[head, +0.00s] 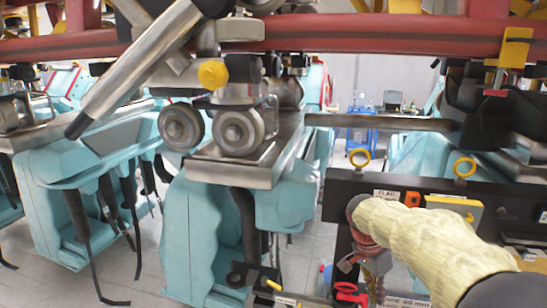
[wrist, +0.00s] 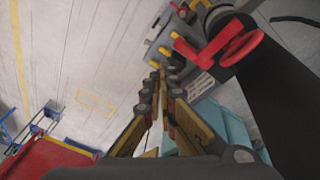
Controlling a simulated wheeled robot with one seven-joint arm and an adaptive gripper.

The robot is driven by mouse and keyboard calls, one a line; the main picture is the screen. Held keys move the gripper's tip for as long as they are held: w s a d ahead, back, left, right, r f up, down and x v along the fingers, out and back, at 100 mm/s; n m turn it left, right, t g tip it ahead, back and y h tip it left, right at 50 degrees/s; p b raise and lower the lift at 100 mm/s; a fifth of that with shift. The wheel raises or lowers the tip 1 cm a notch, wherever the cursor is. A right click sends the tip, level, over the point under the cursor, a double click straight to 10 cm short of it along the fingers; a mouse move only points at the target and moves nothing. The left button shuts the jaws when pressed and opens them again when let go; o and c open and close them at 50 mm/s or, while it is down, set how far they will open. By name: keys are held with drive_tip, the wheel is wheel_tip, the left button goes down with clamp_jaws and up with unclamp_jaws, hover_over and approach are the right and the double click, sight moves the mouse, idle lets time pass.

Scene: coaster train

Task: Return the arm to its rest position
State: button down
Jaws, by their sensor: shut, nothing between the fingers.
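My arm (head: 430,240), in a cream padded sleeve, reaches in from the lower right of the head view. It bends down at its left end, beside the dark panel (head: 335,200). My gripper shows in the wrist view (wrist: 162,78), its two fingers meeting near the tips. It is shut and I see nothing held between them. In the head view the sleeve and the clutter around its end make the fingertips hard to pick out.
A red handwheel (wrist: 240,45) is close to the fingers. Grey floor (wrist: 80,50) looks clear.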

drive_tip(key=s+a+n+t+y+b, duration=0.1)
drive_tip(key=s+a+n+t, duration=0.1)
drive_tip(key=s, duration=0.6)
drive_tip(key=s+a+r+n+t+y+b, duration=0.1)
drive_tip(key=s+a+n+t+b, duration=0.1)
drive_tip(key=s+a+n, duration=0.2)
drive_tip(key=s+a+r+n+t+y+b, duration=0.1)
drive_tip(key=s+a+n+t, duration=0.1)
drive_tip(key=s+a+n, duration=0.2)
drive_tip(key=s+n, duration=0.3)
drive_tip(key=s, duration=0.5)
drive_tip(key=shift+s+r+n+b, duration=0.15)
drive_tip(key=shift+r+n+b, duration=0.1)
drive_tip(key=shift+n+b, duration=0.1)
